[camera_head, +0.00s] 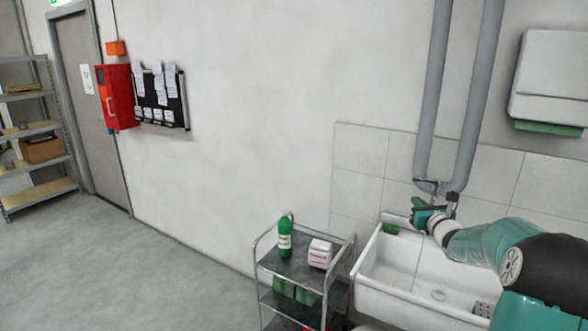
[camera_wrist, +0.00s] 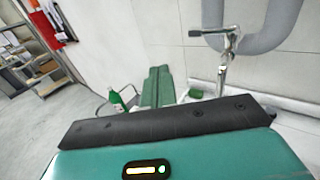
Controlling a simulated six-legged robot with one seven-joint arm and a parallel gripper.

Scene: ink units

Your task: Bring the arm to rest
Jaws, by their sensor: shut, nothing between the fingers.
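My arm reaches in from the right in the head view, over the white sink (camera_head: 372,283). My gripper (camera_head: 418,205) is at its end, near the tap and in front of the tiled wall. In the wrist view my gripper (camera_wrist: 158,73) shows as two green fingers lying together, with nothing between them. It is shut and empty, and it touches nothing that I can see.
A metal trolley (camera_head: 297,270) with a green bottle (camera_head: 285,238) and a white box (camera_head: 320,254) stands left of the sink. Grey pipes (camera_head: 433,95) run down the wall behind my gripper. A towel dispenser (camera_head: 550,78) hangs at right. The floor at left is clear.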

